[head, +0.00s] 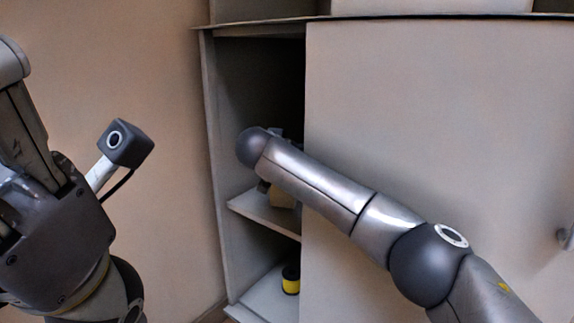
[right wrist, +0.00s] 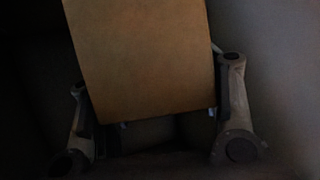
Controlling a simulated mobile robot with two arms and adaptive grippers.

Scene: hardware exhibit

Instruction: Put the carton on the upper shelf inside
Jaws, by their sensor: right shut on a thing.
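The carton (right wrist: 145,60) is a plain tan-brown box, filling the upper middle of the right wrist view. My right gripper (right wrist: 155,78) is shut on it, with one finger on each side. In the head view my right arm reaches across into the open left part of the cabinet (head: 213,150), and its wrist hides most of the gripper. A small tan patch shows just below the wrist, above the upper shelf (head: 262,212); I cannot tell whether it is the carton or whether it touches the shelf. My left arm is at the left edge; its fingers are not visible.
A wide beige door panel (head: 400,130) covers the right part of the cabinet, close to my right arm. A yellow and black round item (head: 291,279) stands on the lower shelf (head: 262,300). The cabinet's interior is dark.

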